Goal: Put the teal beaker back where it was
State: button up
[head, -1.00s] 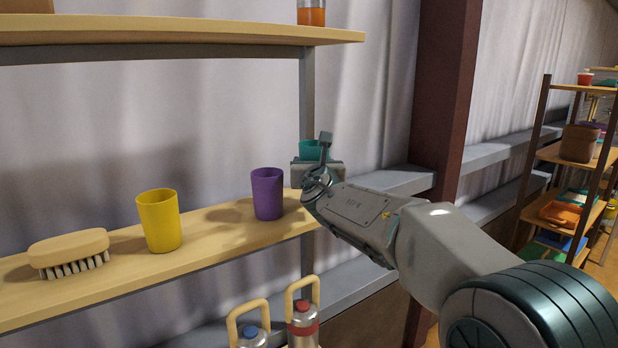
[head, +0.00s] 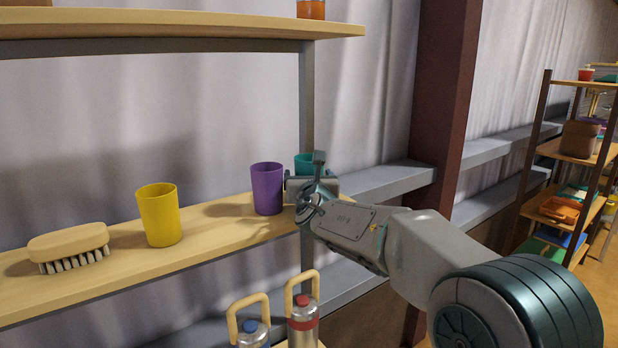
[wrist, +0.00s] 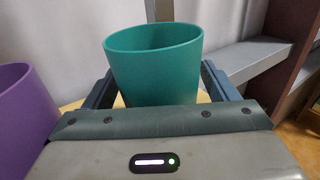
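The teal beaker (head: 303,161) is upright at the right end of the middle shelf, mostly hidden behind my gripper (head: 308,183) in the head view. In the wrist view the teal beaker (wrist: 155,72) stands between the two fingers, which lie close against its sides; my gripper (wrist: 160,88) appears shut on it. The beaker's base is hidden, so I cannot tell whether it touches the shelf. The purple beaker (head: 267,188) stands just left of it, and shows at the left edge of the wrist view (wrist: 22,115).
The middle shelf (head: 205,245) also bears a yellow beaker (head: 159,216) and a brush (head: 68,248). An upper shelf (head: 180,30) runs overhead. A grey post (head: 306,95) stands behind the gripper. Two handled bottles (head: 303,318) are below. A bare shelf patch lies between the yellow and purple beakers.

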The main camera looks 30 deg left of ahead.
jog(key=shift+r, duration=0.1)
jog(key=b+v, duration=0.3)
jog(key=v, duration=0.9)
jog(key=shift+b, duration=0.35)
